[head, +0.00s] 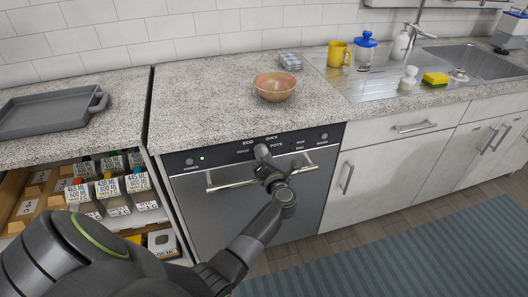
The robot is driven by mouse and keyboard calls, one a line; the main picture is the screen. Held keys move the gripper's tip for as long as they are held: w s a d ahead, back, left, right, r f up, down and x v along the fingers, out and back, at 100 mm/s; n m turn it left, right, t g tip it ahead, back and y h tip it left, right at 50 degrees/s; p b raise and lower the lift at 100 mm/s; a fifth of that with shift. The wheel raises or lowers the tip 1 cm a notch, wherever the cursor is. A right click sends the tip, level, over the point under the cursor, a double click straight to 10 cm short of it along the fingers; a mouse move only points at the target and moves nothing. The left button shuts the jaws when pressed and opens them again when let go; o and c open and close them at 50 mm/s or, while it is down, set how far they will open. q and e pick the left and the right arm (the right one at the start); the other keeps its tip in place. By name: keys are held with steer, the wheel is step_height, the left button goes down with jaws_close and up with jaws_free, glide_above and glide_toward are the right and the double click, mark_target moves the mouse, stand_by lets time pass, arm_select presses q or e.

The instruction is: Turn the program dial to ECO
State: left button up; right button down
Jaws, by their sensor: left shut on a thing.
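The dishwasher (215,215) stands under the counter, with a dark control panel (217,158) along its top edge. The ECO label (247,143) is on the panel, up and left of my left gripper, with QUICK (271,138) and POTS (276,145) to its right. My left gripper (263,153) reaches the panel from the front and is shut on the program dial. The gripper hides most of the dial, so I cannot tell which label it points to. My right gripper is not in view.
The dishwasher's handle bar (228,184) runs just below the panel, close to my gripper. A bowl (275,86) sits on the counter above.

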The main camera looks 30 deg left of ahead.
arm_select(q)
steer(key=shift+m, duration=0.3)
stand_by(0.4)
steer(key=o, duration=1)
steer(key=shift+d, duration=0.1)
